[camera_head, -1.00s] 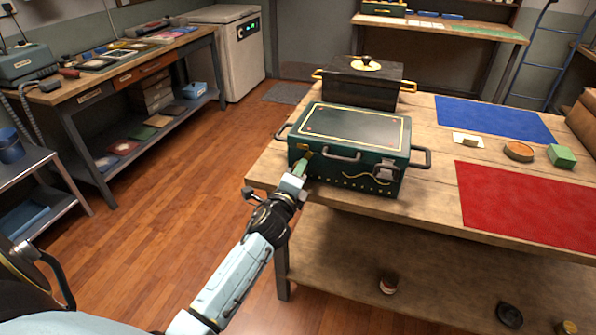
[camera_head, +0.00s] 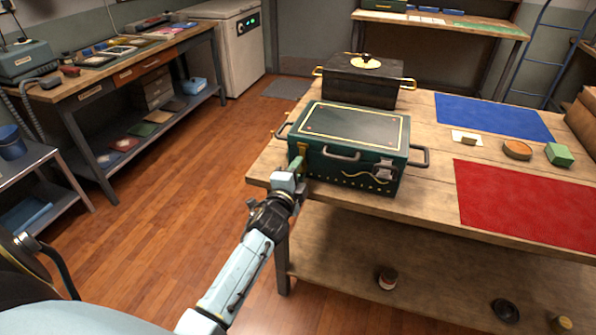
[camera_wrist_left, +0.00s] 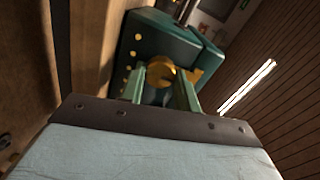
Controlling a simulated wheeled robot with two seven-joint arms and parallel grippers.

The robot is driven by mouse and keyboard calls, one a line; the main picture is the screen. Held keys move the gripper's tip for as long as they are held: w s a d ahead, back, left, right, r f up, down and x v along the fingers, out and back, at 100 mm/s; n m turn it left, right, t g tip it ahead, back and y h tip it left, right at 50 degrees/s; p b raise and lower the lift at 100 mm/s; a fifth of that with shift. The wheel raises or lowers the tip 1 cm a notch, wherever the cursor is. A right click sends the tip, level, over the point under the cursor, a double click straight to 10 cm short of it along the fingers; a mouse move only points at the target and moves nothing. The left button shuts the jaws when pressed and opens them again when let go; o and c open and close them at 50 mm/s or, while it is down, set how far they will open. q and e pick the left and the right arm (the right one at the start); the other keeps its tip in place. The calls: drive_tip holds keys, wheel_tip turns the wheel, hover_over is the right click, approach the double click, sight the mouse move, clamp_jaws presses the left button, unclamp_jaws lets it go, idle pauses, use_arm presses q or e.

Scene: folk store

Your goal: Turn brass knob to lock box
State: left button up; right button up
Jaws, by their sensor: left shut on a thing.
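A dark green box (camera_head: 345,168) with a flat, gold-lined lid stands at the near left corner of the wooden table (camera_head: 436,205). The lid looks closed. My left gripper (camera_head: 296,168) is at the left end of the box's front face. In the left wrist view the brass knob (camera_wrist_left: 178,77) sits between the two green fingers (camera_wrist_left: 166,86) of my left gripper, which are shut on it. In the head view the gripper hides the knob. My right gripper is not in view.
A black box with gold handles (camera_head: 362,84) stands behind the green box. A red mat (camera_head: 528,200) and a blue mat (camera_head: 492,117) lie to the right. Small items and a green block (camera_head: 559,155) lie between them. Floor at left is clear.

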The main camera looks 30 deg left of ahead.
use_arm(q)
drive_tip(key=o, duration=0.8)
drive_tip(key=shift+o, duration=0.9)
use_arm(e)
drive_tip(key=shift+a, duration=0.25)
use_arm(q)
drive_tip(key=p+v, duration=0.1)
drive_tip(key=v, duration=1.2)
drive_tip(key=shift+s, duration=0.2)
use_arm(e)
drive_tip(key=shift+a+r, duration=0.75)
use_arm(q)
drive_tip(key=shift+d, duration=0.1)
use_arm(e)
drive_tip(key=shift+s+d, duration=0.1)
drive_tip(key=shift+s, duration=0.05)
